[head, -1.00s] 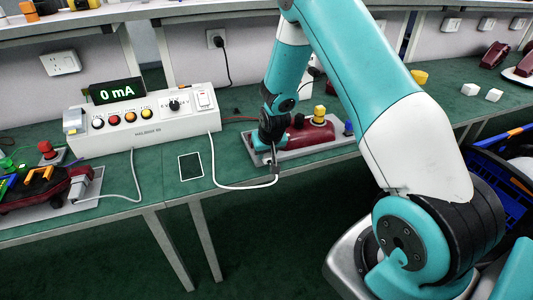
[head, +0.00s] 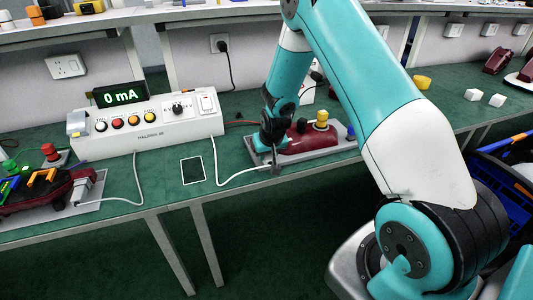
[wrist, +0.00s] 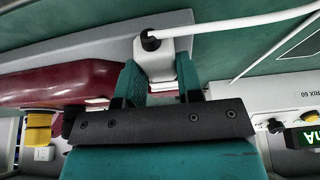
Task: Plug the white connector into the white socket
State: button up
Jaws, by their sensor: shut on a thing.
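My gripper (wrist: 157,84) is shut on the white connector (wrist: 155,56). The connector sits between the two teal fingers, with a white cable leaving its black collar. In the head view my gripper (head: 272,150) is low at the left end of the dark red tail lamp (head: 312,138), and the connector is mostly hidden. The lamp also shows in the wrist view (wrist: 60,82), left of the fingers. White edges show beside the connector between the fingers. I cannot tell whether they are the white socket or whether the connector touches it.
The lamp rests on a grey tray (head: 335,152). A white tester box (head: 150,130) reading 0 mA stands to the left, with the cable (head: 225,184) running from it. A dark flat panel (head: 193,171) lies on the green bench between. A second lamp stands at far left.

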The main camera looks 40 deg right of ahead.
jog(key=o, duration=1)
jog(key=v, duration=1.7)
jog(key=shift+d+r, duration=0.1)
jog(key=shift+r, duration=0.15)
jog(key=s+a+r+n+g+y, duration=0.1)
jog(key=s+a+r+n+y, duration=0.1)
jog(key=s+a+r, duration=0.35)
jog(key=s+a+r+n+y, duration=0.1)
jog(key=s+a+r+n, duration=0.1)
jog(key=a, duration=0.6)
jog(key=s+a+r+n+g+y, duration=0.1)
jog(key=s+a+n, duration=0.1)
jog(key=s, duration=0.3)
jog(key=s+a+r+n+g+p, duration=0.1)
jog(key=s+a+r, duration=0.1)
jog(key=s+a, duration=0.2)
jog(key=s+a+r+n+g+y, duration=0.1)
jog(key=s+a+r+n, duration=0.1)
jog(key=s, duration=0.4)
jog(key=shift+s+a+n+y+p, duration=0.15)
jog(key=shift+a+n+y+p, duration=0.2)
jog(key=shift+a, duration=0.25)
